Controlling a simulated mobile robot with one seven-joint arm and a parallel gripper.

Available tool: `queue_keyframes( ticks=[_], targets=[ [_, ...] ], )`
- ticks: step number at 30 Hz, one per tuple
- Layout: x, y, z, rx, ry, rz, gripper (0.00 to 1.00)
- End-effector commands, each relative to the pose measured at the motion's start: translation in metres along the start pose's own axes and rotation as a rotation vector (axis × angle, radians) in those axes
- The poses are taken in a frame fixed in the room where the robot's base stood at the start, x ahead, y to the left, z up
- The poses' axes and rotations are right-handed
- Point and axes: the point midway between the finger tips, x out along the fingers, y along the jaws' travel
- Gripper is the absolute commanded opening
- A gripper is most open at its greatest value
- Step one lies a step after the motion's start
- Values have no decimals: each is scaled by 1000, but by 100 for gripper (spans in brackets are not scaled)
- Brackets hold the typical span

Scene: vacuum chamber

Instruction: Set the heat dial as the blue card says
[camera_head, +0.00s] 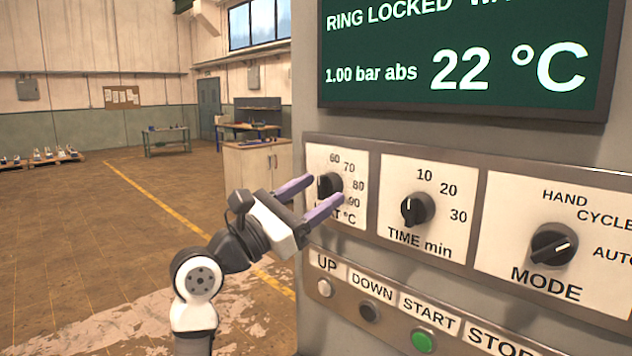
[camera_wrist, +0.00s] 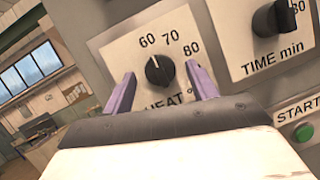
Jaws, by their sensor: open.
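The heat dial (camera_head: 329,185) is a black knob on a white plate marked 60, 70, 80 and 90 °C. It also shows in the wrist view (camera_wrist: 159,72), where its white mark points up and slightly left, near 60. My gripper (camera_head: 325,190) is open, its two purple fingers reaching toward the plate. In the wrist view the fingers (camera_wrist: 160,72) stand either side of the dial, with gaps between them and the knob. How far the tips are from the plate is hard to tell. I see no blue card in either view.
Right of the heat dial are the time dial (camera_head: 418,209) and the mode dial (camera_head: 553,245). Below runs a button row with a green start button (camera_head: 422,341). A display (camera_head: 465,55) above reads 22 °C. Open floor lies left; a cabinet (camera_head: 258,165) stands behind.

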Motion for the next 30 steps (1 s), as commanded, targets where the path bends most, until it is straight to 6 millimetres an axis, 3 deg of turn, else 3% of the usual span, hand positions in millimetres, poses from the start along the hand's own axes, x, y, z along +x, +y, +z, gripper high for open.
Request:
queue_keyframes(
  ticks=[11, 22, 30],
  targets=[
    [7, 0, 0, 1, 0, 1, 58],
    [7, 0, 0, 0, 0, 1, 14],
    [6, 0, -1, 28, 2, -11, 14]
  ],
)
